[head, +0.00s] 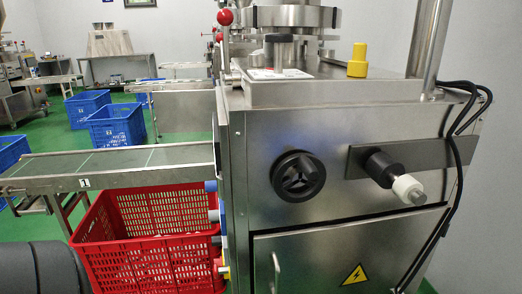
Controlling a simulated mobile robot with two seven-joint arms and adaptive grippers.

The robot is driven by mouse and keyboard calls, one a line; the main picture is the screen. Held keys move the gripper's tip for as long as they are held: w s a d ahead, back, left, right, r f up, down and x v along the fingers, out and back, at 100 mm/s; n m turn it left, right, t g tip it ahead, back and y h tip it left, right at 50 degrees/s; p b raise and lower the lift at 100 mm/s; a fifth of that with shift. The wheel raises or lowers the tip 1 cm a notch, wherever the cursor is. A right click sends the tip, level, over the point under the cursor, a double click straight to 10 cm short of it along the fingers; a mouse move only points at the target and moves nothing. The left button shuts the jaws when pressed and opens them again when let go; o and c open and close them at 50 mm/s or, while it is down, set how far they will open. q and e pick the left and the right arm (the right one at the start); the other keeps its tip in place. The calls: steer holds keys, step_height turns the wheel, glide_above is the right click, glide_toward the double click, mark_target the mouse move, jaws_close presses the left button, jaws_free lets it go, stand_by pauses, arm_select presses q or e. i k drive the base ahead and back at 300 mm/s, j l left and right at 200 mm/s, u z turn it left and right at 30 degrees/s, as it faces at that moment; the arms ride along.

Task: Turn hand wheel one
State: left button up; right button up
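No gripper of mine shows in the head view, so I cannot tell where either one is relative to the wheel.
A black cylinder with a white end (408,188) sticks out right of the wheel. Black cables (457,150) hang at the right. A red crate (150,240) stands under a conveyor (120,160) at the left. Blue crates (117,126) stand on the green floor behind.

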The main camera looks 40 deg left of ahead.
mark_target(309, 167)
steer(key=i+l+u, duration=0.1)
steer(key=u, duration=0.4)
steer(key=l+u, duration=0.3)
steer(key=u, duration=0.15)
steer(key=l+u, duration=0.2)
steer(key=u, duration=0.3)
steer(key=i+l, duration=0.05)
